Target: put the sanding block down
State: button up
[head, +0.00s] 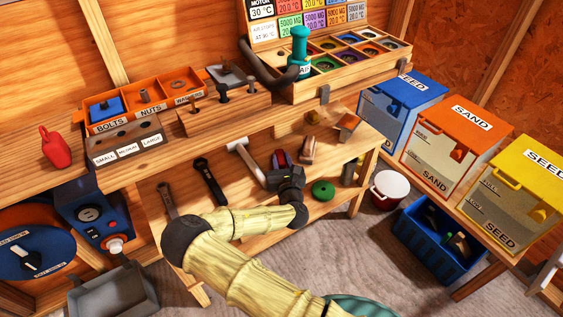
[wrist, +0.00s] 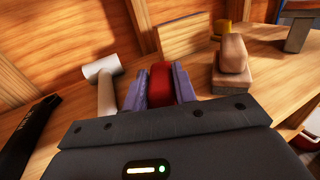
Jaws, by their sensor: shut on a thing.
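My gripper (head: 282,163) is over the lower wooden bench (head: 240,205), its purple fingers shut on a dark red block, which I take to be the sanding block (wrist: 161,82). In the wrist view the red block sits upright between the two fingers (wrist: 160,92), and its lower part is hidden by the gripper body. In the head view only a small red patch (head: 279,155) of it shows. I cannot tell whether its underside touches the bench.
A white-headed mallet (head: 240,146) lies left of my gripper, with dark tools (head: 210,180) further left. A tan-and-brown block (head: 308,150) stands close on the right. A green disc (head: 323,190) lies near the front edge. Some bare wood shows between them.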

jog(key=shift+f, duration=0.1)
jog(key=o, duration=1)
jog(key=shift+r, duration=0.2)
jog(key=s, duration=0.4)
jog(key=s+d+p, duration=0.1)
jog(key=s, duration=0.3)
jog(key=s+d+p, duration=0.1)
jog(key=s, duration=0.2)
jog(key=shift+s+d, duration=0.2)
jog(key=shift+s, duration=0.2)
